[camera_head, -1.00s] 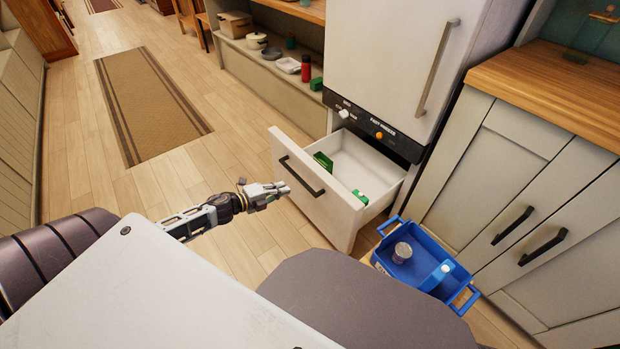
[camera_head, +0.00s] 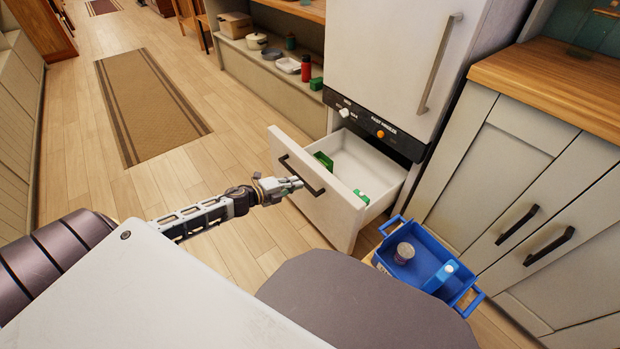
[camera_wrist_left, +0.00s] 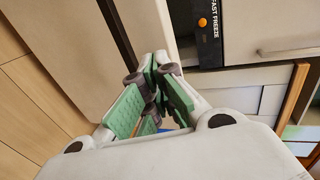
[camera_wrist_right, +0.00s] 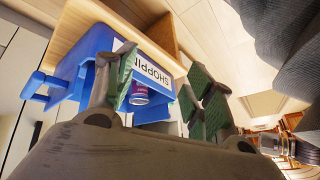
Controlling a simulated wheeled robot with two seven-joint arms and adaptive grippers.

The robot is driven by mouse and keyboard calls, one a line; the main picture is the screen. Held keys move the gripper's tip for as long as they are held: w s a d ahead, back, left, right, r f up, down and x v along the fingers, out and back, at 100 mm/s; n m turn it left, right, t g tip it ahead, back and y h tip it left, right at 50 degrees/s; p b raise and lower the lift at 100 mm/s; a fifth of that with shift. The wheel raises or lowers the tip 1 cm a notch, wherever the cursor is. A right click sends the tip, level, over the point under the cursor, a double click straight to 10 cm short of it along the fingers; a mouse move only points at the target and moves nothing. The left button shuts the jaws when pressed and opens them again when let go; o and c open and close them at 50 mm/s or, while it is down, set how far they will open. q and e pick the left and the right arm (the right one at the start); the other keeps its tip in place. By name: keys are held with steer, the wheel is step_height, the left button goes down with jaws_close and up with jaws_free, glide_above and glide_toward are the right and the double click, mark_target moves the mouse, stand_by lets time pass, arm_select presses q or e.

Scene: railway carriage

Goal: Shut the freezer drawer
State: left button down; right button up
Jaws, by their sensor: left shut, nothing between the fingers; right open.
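The freezer drawer (camera_head: 322,200) is pulled out below the white fridge-freezer in the head view, with green packs (camera_head: 324,160) inside. A dark bar handle (camera_head: 302,174) is on its front. My left gripper (camera_head: 298,182) is shut and empty, its fingertips at the drawer front beside the handle; I cannot tell whether they touch. In the left wrist view the closed left fingers (camera_wrist_left: 158,62) are in front of the pale drawer front. My right gripper (camera_wrist_right: 165,95) is open in the right wrist view, with a blue basket beyond its fingers; it is hidden in the head view.
White cupboards (camera_head: 510,190) are at the right. The wooden floor left of the drawer is clear up to a brown rug (camera_head: 148,100).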

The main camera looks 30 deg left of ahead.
mark_target(317, 174)
arm_select(q)
steer(key=x, duration=0.2)
steer(key=b+x, duration=0.1)
steer(key=x, duration=0.1)
steer(key=b+x, duration=0.1)
steer(key=x, duration=0.1)
steer(key=shift+r, duration=0.35)
steer(key=shift+w+d, duration=0.25)
steer(key=shift+w, duration=0.45)
arm_select(e)
steer(key=shift+m+t+y, duration=0.3)
steer(key=shift+t, duration=0.1)
steer(key=shift+a+f, duration=0.2)
steer(key=shift+f, duration=1)
steer(key=shift+a+f, duration=0.2)
steer(key=shift+f, duration=0.95)
arm_select(q)
steer(key=shift+w+d, duration=0.1)
steer(key=shift+w, duration=0.1)
arm_select(e)
steer(key=shift+w+r, duration=0.1)
steer(key=shift+r, duration=0.05)
